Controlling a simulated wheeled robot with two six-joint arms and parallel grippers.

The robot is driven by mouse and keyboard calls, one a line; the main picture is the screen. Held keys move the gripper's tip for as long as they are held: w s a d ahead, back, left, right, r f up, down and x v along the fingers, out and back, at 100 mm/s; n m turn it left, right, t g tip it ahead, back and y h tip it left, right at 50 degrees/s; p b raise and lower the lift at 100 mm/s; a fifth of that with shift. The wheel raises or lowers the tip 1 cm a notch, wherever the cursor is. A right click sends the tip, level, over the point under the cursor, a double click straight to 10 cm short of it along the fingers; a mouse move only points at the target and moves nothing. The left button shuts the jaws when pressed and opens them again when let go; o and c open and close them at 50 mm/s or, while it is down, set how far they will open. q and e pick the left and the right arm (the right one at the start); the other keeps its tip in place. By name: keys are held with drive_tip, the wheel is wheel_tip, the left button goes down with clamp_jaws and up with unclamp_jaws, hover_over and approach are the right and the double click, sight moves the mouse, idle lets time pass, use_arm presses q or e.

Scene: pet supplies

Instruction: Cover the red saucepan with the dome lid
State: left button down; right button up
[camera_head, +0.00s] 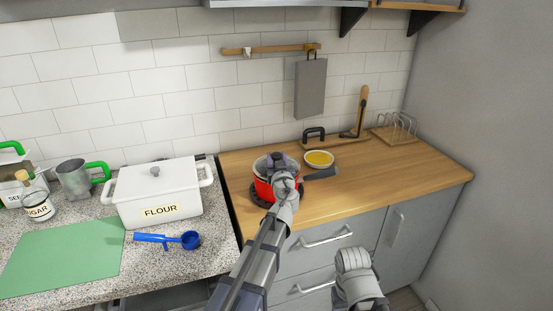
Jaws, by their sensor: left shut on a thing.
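The red saucepan (262,188) stands on a dark round trivet or burner near the left front of the wooden counter, its dark handle pointing right. My left gripper (282,164) is right over the pan's top and shut, with its wrist covering much of the pan. What it grips is mostly hidden; a greyish rounded surface at the pan's mouth looks like the dome lid (263,165). I cannot tell whether it rests fully on the rim. My right arm shows at the bottom right, below the counter edge, without visible fingertips.
A small yellow-filled bowl (319,159) stands just behind the pan's handle. A white flour box (160,195), blue scoop (190,240) and green mat (65,255) are on the speckled counter at left. A wire rack (394,133) is at the back right; the wood's right side is clear.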

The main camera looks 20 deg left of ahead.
use_arm(q)
drive_tip(key=shift+f+b, duration=0.45)
idle(0.9)
drive_tip(key=shift+c, duration=1.7)
unclamp_jaws()
drive_tip(key=v, duration=0.8)
